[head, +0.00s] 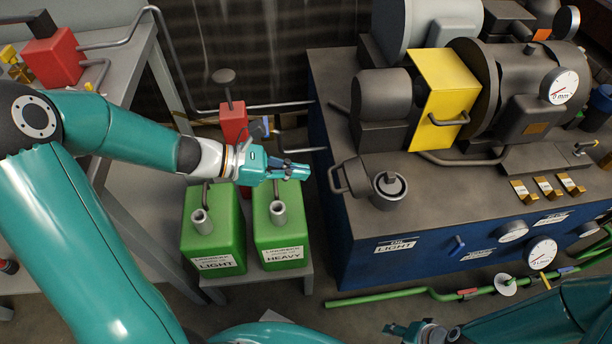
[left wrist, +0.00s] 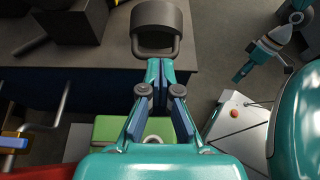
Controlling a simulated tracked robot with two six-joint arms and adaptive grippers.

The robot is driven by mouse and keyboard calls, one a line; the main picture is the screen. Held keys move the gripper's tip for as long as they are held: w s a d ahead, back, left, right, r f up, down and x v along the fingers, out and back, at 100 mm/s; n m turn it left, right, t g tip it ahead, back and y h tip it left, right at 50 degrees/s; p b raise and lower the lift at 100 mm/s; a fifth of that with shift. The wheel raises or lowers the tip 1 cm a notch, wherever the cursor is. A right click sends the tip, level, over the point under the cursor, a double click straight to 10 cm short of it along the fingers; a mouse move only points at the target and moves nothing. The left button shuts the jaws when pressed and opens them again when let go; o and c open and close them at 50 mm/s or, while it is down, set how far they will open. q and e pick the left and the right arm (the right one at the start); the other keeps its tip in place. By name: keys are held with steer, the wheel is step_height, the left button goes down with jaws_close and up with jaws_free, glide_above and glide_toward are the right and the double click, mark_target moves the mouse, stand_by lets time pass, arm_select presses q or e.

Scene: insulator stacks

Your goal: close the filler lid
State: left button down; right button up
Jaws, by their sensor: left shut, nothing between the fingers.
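The filler neck (head: 388,190) is a short dark cylinder with a light rim near the front left corner of the blue cabinet's grey top. Its dark filler lid (head: 355,175) stands open at its left side, with a loop handle pointing left. In the left wrist view a dark round part with a loop handle (left wrist: 155,50) lies just beyond my fingertips. My left gripper (head: 306,172) is shut and empty, left of the lid and apart from it, above the green cans. My right gripper (head: 392,328) is low at the front; its jaw state is unclear.
Two green cans, light (head: 212,238) and heavy (head: 278,235), stand on a low stand below my left arm. A pump with a yellow guard (head: 437,95) stands behind the filler. A red valve block (head: 233,122) and pipes are behind my left wrist. A green pipe (head: 390,297) runs along the front.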

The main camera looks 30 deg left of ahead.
mark_target(330, 183)
arm_select(q)
steer(key=b+x, duration=0.2)
steer(key=x, duration=0.6)
